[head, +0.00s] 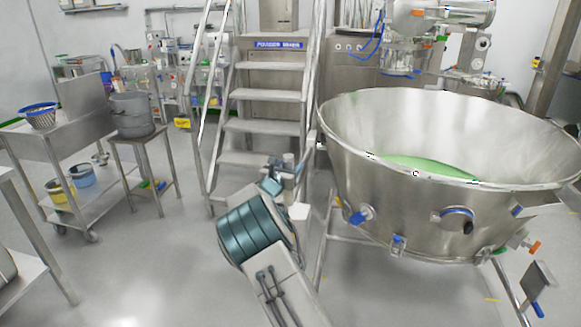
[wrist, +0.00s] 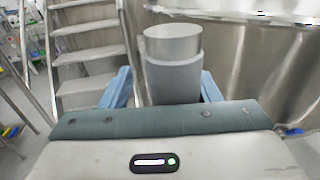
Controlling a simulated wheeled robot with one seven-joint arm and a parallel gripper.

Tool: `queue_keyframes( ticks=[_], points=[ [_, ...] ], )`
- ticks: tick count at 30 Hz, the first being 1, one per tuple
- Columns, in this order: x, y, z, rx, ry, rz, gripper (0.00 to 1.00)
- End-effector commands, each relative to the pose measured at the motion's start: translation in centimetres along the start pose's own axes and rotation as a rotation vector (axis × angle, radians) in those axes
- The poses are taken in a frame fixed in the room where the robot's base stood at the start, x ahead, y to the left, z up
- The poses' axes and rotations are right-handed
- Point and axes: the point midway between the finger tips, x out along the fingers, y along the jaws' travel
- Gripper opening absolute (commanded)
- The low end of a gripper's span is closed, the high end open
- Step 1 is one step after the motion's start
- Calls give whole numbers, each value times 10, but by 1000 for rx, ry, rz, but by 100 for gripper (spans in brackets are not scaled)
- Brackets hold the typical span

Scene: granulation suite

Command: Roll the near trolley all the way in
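A large steel bowl (head: 400,215) with green material (head: 430,167) in it stands on a tubular frame at the right, and looks like the near trolley. Its curved steel wall also fills the right of the wrist view (wrist: 275,75). My gripper (head: 285,176) is just left of the bowl, in front of the steps. In the wrist view its blue fingers (wrist: 165,88) stand apart on either side of a grey cylinder (wrist: 173,75). A small gap shows on the left side of the cylinder; contact on the right cannot be told. The bowl frame's feet are partly out of view.
Steel steps (head: 262,125) rise behind my gripper to a machine (head: 350,70). A wheeled steel cart (head: 85,190) with buckets and a small table (head: 146,140) with a grey pot stand at the left. The floor (head: 150,265) between them and my arm is clear.

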Motion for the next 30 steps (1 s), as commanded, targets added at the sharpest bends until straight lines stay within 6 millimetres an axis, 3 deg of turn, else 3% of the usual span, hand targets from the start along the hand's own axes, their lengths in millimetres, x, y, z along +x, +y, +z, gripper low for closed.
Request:
queue_keyframes(
  ticks=[11,16,20,30],
  points=[
    [4,-7,1,0,-2,-11,54],
    [-6,-6,1,0,-2,-11,54],
    [-25,-7,1,-1,-2,-10,54],
    [-99,-4,0,0,0,-7,54]
  ],
)
